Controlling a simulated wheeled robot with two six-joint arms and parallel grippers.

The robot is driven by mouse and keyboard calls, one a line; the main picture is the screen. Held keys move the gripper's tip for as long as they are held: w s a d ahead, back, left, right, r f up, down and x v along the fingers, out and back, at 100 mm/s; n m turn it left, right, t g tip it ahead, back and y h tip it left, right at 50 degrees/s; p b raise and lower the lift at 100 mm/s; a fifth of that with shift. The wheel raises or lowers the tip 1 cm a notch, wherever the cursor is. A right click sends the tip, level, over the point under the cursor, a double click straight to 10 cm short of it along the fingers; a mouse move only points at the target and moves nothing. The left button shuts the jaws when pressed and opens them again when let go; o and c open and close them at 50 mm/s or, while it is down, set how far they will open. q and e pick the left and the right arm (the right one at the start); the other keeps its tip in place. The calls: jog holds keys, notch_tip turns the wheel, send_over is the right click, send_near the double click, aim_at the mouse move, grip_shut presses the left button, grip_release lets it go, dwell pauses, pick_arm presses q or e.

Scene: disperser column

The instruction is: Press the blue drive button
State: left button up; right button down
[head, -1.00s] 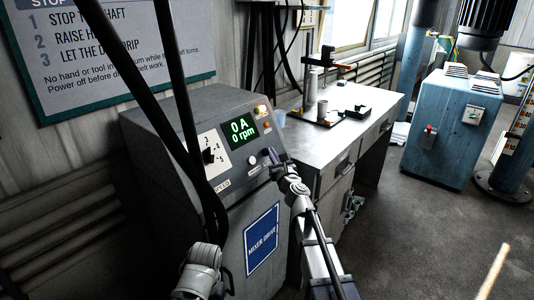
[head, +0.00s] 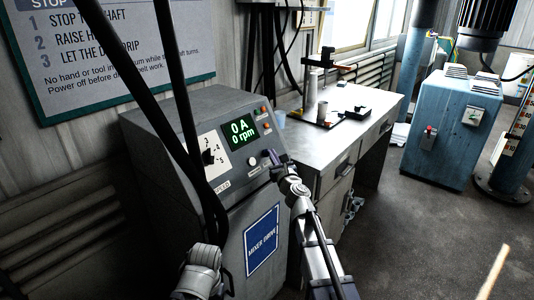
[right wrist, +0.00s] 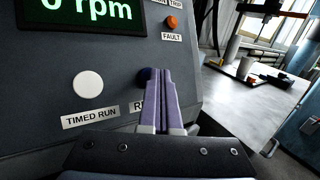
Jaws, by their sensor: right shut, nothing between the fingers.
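The blue drive button (right wrist: 146,76) is a dark round knob on the sloping grey drive panel in the right wrist view. It is mostly hidden behind my fingers, and its label shows only an "R". My right gripper (right wrist: 153,72) is shut and empty, its purple-grey fingertips at the button. I cannot tell whether they touch it. In the head view the right gripper (head: 271,156) reaches the panel's lower right. The drive cabinet (head: 185,105) has a green display (head: 240,131) reading 0 A and 0 rpm.
A white TIMED RUN button (right wrist: 88,84) is left of the fingers; an orange FAULT lamp (right wrist: 172,22) is above. A speed dial (head: 210,157) is left on the panel. Black cables (head: 180,90) cross in front of the cabinet. A workbench (head: 310,140) stands at right.

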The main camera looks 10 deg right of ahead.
jog(key=shift+s+d+r, duration=0.25)
jog(key=shift+s, duration=0.1)
jog(key=shift+s+r, duration=0.1)
jog(key=s+d+r+p, duration=0.2)
jog(key=s, duration=0.1)
jog(key=shift+s+d+r+p, duration=0.15)
jog(key=shift+d+r+p, duration=0.05)
jog(key=shift+d+p, duration=0.2)
dwell(0.6)
